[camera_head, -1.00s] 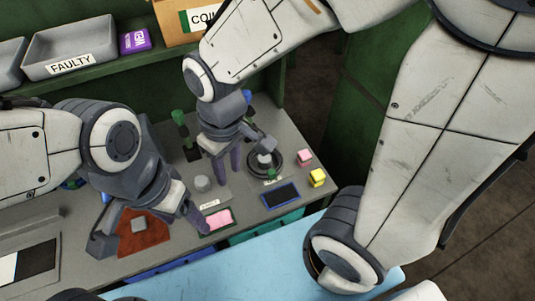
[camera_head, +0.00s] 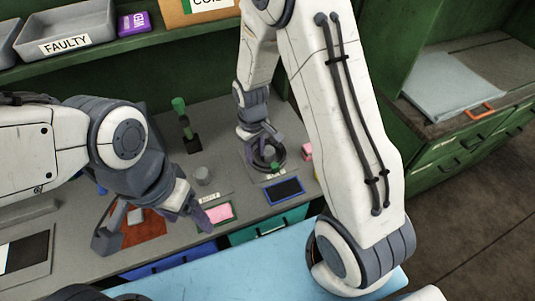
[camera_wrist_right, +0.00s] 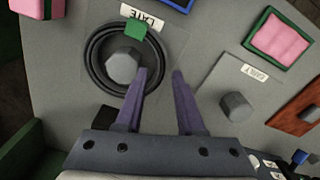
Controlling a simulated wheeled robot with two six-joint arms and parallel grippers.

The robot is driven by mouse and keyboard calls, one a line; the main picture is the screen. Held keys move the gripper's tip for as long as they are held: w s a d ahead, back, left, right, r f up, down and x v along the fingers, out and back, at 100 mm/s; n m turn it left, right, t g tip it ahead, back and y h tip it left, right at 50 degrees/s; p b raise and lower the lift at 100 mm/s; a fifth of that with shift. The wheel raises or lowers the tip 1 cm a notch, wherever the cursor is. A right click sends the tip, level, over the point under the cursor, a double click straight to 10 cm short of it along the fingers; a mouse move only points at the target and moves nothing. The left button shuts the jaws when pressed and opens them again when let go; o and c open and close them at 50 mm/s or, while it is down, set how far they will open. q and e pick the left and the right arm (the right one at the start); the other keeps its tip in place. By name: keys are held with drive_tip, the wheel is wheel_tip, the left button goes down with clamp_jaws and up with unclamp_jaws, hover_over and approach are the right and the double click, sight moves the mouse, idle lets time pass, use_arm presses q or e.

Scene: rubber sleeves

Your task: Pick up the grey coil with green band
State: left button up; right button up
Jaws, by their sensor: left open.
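The dark grey coil with a green band (camera_wrist_right: 94,67) lies around a grey hexagonal post (camera_wrist_right: 123,64) on the worktop in the right wrist view. Its green band (camera_wrist_right: 135,30) is at the top, beside a label. My right gripper (camera_wrist_right: 160,72) is open. In the picture its fingertips are either side of the coil's right rim; I cannot tell their height above it. In the head view the coil (camera_head: 252,162) is partly hidden by the right gripper (camera_head: 265,148). My left gripper (camera_head: 150,228) is open over the red mat (camera_head: 143,234), away from the coil.
A second grey post (camera_wrist_right: 236,106) stands right of the coil in the wrist view. A pink block in a green-edged tray (camera_head: 220,213), a blue-edged tray (camera_head: 285,190) and a green post (camera_head: 185,122) are nearby. The shelf (camera_head: 100,68) runs behind.

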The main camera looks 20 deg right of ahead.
sight(255, 161)
wheel_tip(255, 161, down, 4)
drive_tip(key=shift+a+f+p, duration=0.1)
drive_tip(key=shift+f+p, duration=0.05)
drive_tip(key=shift+p, duration=0.2)
drive_tip(key=shift+c, duration=0.3)
clamp_jaws()
idle(1.0)
